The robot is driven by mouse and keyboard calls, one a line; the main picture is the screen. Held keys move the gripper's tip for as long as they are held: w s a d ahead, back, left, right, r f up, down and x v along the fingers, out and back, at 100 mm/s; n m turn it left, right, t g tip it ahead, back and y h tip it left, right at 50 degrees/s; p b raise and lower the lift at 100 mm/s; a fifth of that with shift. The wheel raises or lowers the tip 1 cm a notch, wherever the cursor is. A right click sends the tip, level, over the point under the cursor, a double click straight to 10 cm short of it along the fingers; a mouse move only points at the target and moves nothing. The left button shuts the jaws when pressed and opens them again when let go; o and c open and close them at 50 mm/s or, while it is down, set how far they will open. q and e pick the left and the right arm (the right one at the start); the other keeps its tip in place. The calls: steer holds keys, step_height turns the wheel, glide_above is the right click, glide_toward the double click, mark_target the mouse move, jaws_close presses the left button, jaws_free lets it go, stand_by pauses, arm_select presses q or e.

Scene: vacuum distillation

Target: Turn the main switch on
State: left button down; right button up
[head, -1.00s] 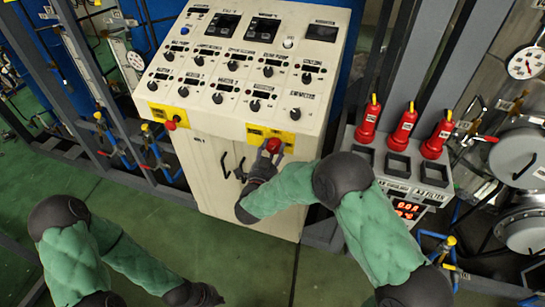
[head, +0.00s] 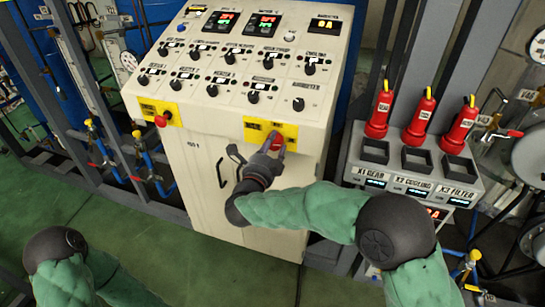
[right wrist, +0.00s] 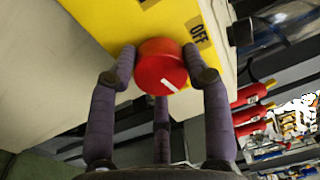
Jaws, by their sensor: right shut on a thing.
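The main switch is a red round knob (head: 278,142) on a yellow plate (head: 254,129) at the lower right of the cream control cabinet's sloped panel. In the right wrist view, the red knob (right wrist: 161,70) has a short white mark slanting toward the lower right. An "OFF" label (right wrist: 198,35) shows on the yellow plate beside it. My right gripper (head: 271,153) is shut on the knob, its fingers around the knob's sides (right wrist: 161,80). My left arm is at the lower left, and its gripper is out of the picture.
The panel's two upper displays (head: 226,22) are lit red and green, and a third display (head: 325,26) is lit. Another red knob (head: 162,119) sits on the left yellow plate. Red-handled plugs (head: 418,116) stand over a grey socket box at the right.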

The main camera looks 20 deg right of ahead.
steer(key=shift+m+b, duration=1.3)
steer(key=shift+b, duration=0.25)
steer(key=o, duration=1.1)
steer(key=shift+o, duration=0.2)
steer(key=v, duration=1.2)
steer(key=shift+w+f, duration=0.1)
steer(key=shift+f, duration=0.1)
